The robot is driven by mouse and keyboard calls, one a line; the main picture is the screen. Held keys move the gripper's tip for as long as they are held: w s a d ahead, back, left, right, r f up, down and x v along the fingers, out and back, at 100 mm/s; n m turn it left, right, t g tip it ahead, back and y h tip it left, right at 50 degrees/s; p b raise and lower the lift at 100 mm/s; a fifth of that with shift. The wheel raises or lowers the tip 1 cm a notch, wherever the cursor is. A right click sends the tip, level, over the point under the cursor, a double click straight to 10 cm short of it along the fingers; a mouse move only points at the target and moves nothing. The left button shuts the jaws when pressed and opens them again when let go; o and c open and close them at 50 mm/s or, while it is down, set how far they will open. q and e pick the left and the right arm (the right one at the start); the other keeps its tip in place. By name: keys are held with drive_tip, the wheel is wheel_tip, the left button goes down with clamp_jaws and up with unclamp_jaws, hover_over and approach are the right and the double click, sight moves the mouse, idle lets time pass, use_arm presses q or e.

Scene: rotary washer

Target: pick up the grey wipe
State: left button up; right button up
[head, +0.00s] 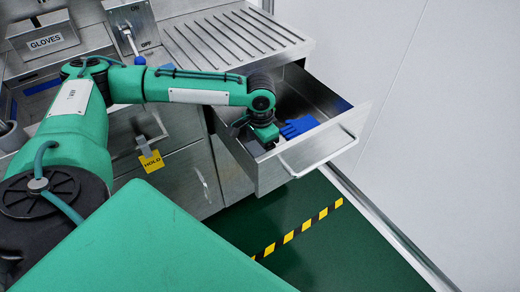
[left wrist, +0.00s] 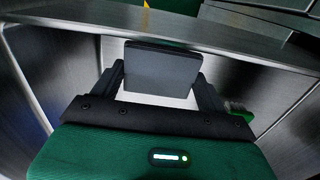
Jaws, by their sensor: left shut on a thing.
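The grey wipe (left wrist: 162,62) shows in the left wrist view as a dark grey flat rectangular piece between the two black fingers. My left gripper (left wrist: 160,78) is shut on it, with a finger at each side. In the head view my left gripper (head: 256,142) is down inside the open metal drawer (head: 327,151), near its front left part. The wipe is hidden there by the gripper and the arm. My right gripper is in neither view.
A blue glove (head: 299,127) lies in the drawer, just right of the gripper. A small green object (left wrist: 238,112) shows beside the right finger. The drawer's front wall and handle (head: 318,160) stand close to the gripper. A ribbed metal drainboard (head: 228,38) lies behind the arm.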

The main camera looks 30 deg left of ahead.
use_arm(q)
wheel_tip(320, 180, up, 9)
drive_tip(key=p, duration=0.2)
wheel_tip(320, 180, up, 9)
drive_tip(key=p, duration=0.2)
hover_over(260, 150)
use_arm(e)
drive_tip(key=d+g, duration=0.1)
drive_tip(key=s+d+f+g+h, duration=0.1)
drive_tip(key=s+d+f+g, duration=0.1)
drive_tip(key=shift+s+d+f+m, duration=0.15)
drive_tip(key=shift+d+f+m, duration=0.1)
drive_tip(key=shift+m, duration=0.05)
use_arm(q)
drive_tip(key=shift+o, duration=0.4)
